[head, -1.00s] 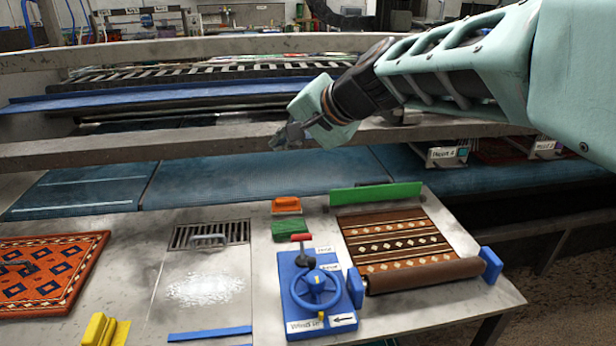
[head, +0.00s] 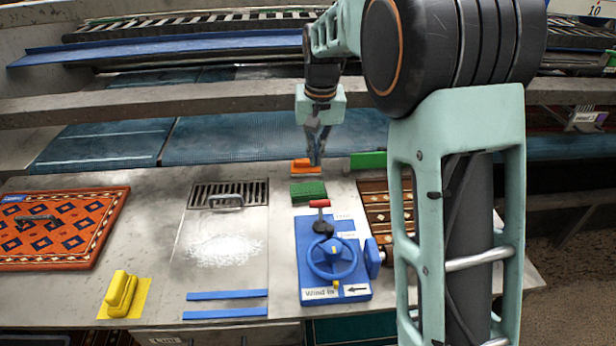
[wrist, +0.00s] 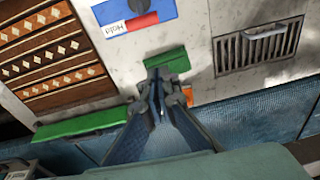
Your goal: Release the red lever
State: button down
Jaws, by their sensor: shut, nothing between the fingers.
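The red lever (head: 320,204) is a red-topped handle on a dark stem and round black base. It stands on the blue panel (head: 309,262), behind the blue handwheel (head: 332,259). In the wrist view the red handle (wrist: 137,21) shows at the top, beside a white label reading "Hold". My gripper (head: 317,160) is above the far edge of the table, beyond the lever and apart from it. It points down with its fingers together and empty. The gripper also shows in the wrist view (wrist: 158,80), near the green brush.
A green brush (head: 308,191) and an orange block (head: 303,166) lie behind the lever. A drain grate (head: 228,194) is at left, a patterned rug (head: 62,228) further left, and a yellow tool (head: 121,293) in front. A brown rug (head: 376,207) is partly hidden by my arm.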

aim_at(320, 214)
jog(key=shift+d+f, duration=0.25)
jog(key=shift+d, duration=0.05)
jog(key=shift+f, duration=0.1)
jog(key=shift+s+f+p, duration=0.25)
jog(key=shift+s+f, duration=0.15)
jog(key=shift+f, duration=1.1)
jog(key=shift+s+f+p, duration=0.25)
jog(key=shift+s+f, duration=0.15)
jog(key=shift+f, duration=1.05)
jog(key=shift+s+f+p, duration=0.25)
jog(key=shift+s+f, duration=0.15)
jog(key=shift+f, duration=1.1)
jog(key=shift+b, duration=0.3)
